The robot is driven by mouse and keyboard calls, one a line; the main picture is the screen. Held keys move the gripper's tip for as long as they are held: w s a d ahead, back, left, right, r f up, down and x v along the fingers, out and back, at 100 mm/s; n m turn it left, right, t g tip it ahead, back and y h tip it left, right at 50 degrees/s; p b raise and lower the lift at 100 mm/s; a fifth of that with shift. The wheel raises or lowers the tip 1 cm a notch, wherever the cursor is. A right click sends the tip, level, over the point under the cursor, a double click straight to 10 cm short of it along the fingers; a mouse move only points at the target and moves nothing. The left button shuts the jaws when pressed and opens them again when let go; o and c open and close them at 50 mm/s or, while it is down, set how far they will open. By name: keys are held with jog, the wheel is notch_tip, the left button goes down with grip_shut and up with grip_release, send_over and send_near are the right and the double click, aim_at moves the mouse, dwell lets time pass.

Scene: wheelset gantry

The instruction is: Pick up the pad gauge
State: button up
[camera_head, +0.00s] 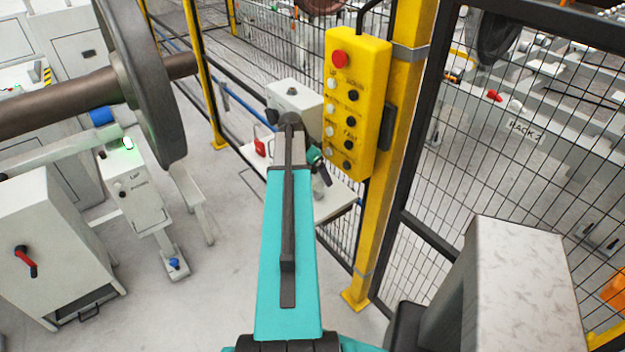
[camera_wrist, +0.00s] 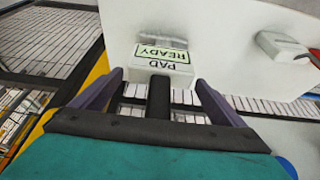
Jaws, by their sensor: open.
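I cannot tell for sure which thing is the pad gauge. In the wrist view my gripper (camera_wrist: 160,79) is open, with its two dark fingers spread apart. A white block with a label reading PAD READY (camera_wrist: 163,56), upside down in the picture, lies beyond and between the fingertips. A short black upright part (camera_wrist: 158,98) shows between the fingers; I cannot tell whether it belongs to the gripper. A grey-white block (camera_wrist: 283,46) sits to the right on a white surface (camera_wrist: 225,30). In the head view my arm hides much of this spot.
A white table (camera_head: 338,201) stands beyond my arm, with a pale box (camera_head: 294,101) and a small red item (camera_head: 260,147) on it. A yellow button box (camera_head: 356,105) hangs on a yellow post (camera_head: 397,130) close to the right. Mesh fence (camera_head: 490,150) stands further right.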

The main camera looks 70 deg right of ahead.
jog(key=shift+s+d+f, duration=0.15)
jog(key=shift+d+f, duration=0.05)
jog(key=shift+f, duration=0.35)
jog(key=c, duration=1.6)
jog(key=shift+o, duration=0.2)
jog(key=shift+r, duration=0.25)
jog(key=shift+r+b, duration=0.85)
jog(key=shift+r, duration=0.45)
jog(key=shift+a+r, duration=0.15)
jog(key=shift+r, duration=0.05)
jog(key=s+a+b, duration=0.2)
jog(key=a, duration=0.4)
jog(key=s+a+r+b, duration=0.1)
jog(key=s+a+b, duration=0.1)
jog(key=a, duration=0.4)
jog(key=shift+s+b, duration=0.3)
jog(key=shift+b, duration=0.5)
